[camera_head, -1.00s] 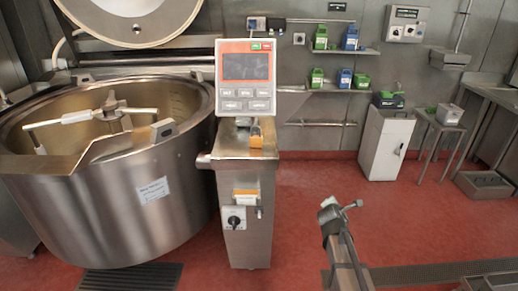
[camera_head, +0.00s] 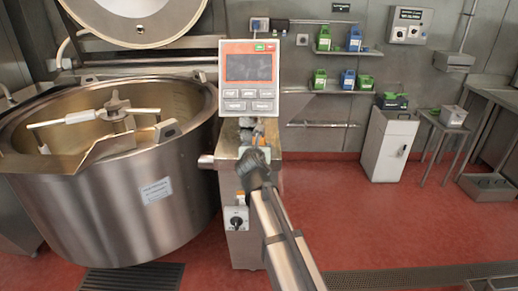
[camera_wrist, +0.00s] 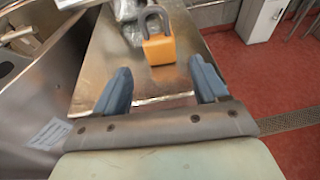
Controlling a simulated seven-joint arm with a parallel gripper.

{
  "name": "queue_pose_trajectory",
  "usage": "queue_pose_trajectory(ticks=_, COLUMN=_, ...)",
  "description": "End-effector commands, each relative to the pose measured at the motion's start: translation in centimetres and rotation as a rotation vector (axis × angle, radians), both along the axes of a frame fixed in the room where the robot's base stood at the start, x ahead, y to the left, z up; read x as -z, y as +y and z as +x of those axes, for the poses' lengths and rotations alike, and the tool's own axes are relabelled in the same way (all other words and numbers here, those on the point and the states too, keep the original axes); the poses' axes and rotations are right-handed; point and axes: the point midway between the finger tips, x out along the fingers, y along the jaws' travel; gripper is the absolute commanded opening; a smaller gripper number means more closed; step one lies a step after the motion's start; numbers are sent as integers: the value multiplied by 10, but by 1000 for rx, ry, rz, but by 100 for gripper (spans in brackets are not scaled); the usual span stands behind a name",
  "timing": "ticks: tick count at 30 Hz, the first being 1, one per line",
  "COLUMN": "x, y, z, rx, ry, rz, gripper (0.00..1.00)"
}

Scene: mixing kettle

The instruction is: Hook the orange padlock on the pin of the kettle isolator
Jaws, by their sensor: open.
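The orange padlock (camera_wrist: 159,49) stands on the steel top of the pillar (camera_wrist: 182,78), its grey shackle up, in the wrist view. My gripper (camera_wrist: 162,80) is open, with one blue finger on each side and the padlock just beyond the fingertips, between their lines. The gripper does not touch it. In the head view my arm and gripper (camera_head: 252,158) cover the padlock. The isolator's black rotary switch (camera_head: 236,222) shows on the pillar front, partly beside my arm. Its pin is hidden behind my arm.
The control panel (camera_head: 249,76) stands above the pillar top, close over my gripper. The large kettle (camera_head: 110,190) is to the left. The red floor (camera_head: 345,220) to the right is open, with a white cabinet (camera_head: 387,145) further back.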

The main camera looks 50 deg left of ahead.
Motion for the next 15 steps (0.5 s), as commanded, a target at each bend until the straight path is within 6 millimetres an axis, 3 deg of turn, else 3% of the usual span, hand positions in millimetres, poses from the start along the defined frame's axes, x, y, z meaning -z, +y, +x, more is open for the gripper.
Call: queue_pose_trajectory(ticks=15, x=13, y=28, z=31, rx=0, ry=2, rz=-1, gripper=72)
